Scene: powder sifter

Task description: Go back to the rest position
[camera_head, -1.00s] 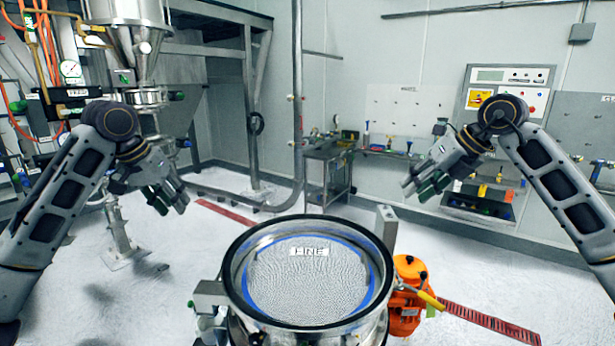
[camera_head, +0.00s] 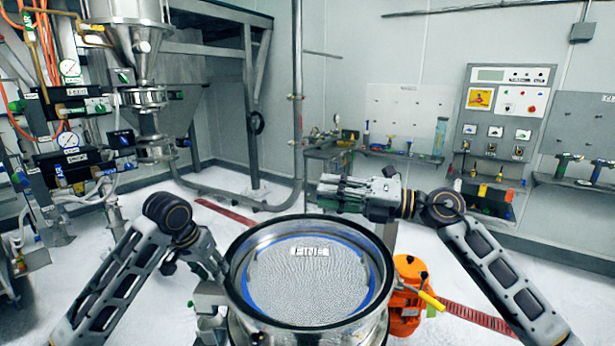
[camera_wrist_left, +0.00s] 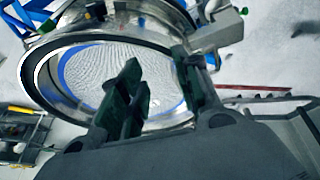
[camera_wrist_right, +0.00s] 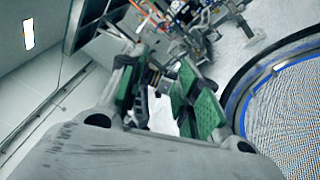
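The round metal sifter (camera_head: 312,326) stands open at the front centre, with a grey mesh (camera_head: 310,285) inside a blue ring. My left gripper (camera_head: 222,272) is low beside the sifter's left rim; whether it touches the rim cannot be told. In the left wrist view its two fingers (camera_wrist_left: 165,70) are apart with nothing between them, and the mesh shows beyond. My right gripper (camera_head: 328,190) points left above and behind the sifter's far rim in the head view. In the right wrist view its green-padded fingers (camera_wrist_right: 155,85) are apart and empty, with the mesh (camera_wrist_right: 285,115) at the right.
An orange device (camera_head: 410,295) with a yellow handle stands right of the sifter. A metal hopper (camera_head: 130,45) and gauges are at the back left. A control panel (camera_head: 500,110) and tool shelves are on the back wall. White floor is clear between.

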